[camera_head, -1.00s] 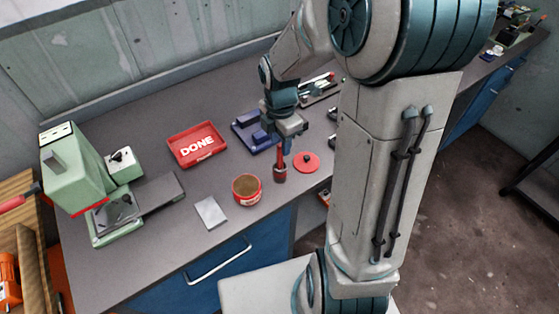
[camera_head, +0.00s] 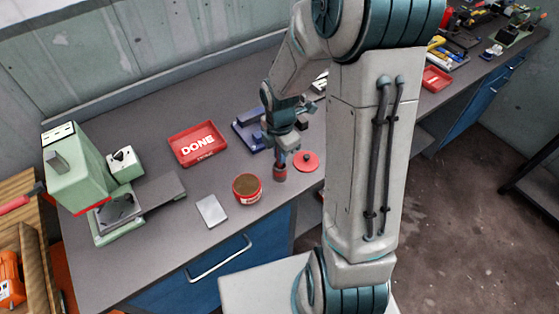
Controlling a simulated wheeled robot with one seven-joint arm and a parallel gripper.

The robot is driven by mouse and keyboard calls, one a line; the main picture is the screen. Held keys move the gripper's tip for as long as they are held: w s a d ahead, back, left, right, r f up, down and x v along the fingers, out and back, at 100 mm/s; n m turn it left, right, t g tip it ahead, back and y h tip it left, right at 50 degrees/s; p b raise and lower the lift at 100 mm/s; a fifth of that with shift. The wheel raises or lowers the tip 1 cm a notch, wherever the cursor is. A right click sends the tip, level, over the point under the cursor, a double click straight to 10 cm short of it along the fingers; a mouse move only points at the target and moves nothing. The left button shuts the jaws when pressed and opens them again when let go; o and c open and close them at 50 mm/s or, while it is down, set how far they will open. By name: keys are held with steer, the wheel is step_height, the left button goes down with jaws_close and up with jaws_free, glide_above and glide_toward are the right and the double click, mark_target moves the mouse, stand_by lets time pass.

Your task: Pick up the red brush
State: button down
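The red brush (camera_head: 280,174) stands upright on the grey bench, between the round red tin and the red lid. Only its lower part shows; its upper part is hidden by my gripper. My gripper (camera_head: 282,156) points down directly over the brush, with its fingers at the brush's upper part. The fingers are too small and dark to tell whether they are open or closed on it.
The open red tin (camera_head: 246,190) is left of the brush and the red lid (camera_head: 306,162) is close at right. A blue fixture (camera_head: 250,133) stands behind. A red DONE tray (camera_head: 197,144), a grey plate (camera_head: 212,211) and a green machine (camera_head: 82,170) are farther left.

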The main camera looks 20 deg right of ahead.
step_height(320, 180, up, 10)
steer(key=shift+r+b, duration=0.1)
steer(key=shift+b, duration=0.35)
stand_by(0.8)
